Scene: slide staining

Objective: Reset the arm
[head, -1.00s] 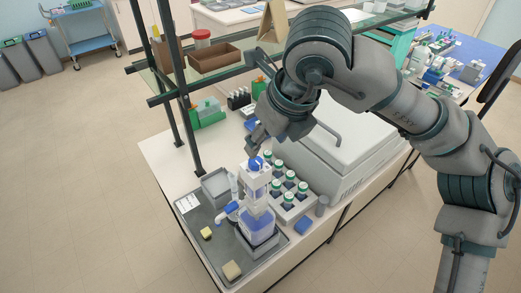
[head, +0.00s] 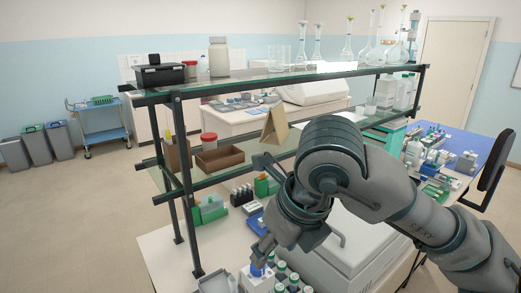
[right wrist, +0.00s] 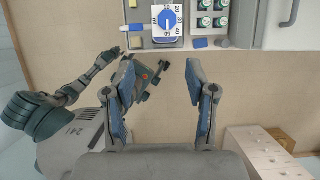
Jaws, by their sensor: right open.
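My right gripper (head: 257,207) is open and empty, its two fingers spread toward the left above the bench in the head view. In the right wrist view its fingers (right wrist: 160,66) are apart with nothing between them.
White-capped green vials (head: 284,275) stand beside the dispenser. A large white lidded box (head: 352,250) lies under my right forearm. A shelf frame (head: 185,190) with glass shelves rises close to the left of the gripper, carrying a brown tray (head: 220,161) and glass flasks (head: 347,45).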

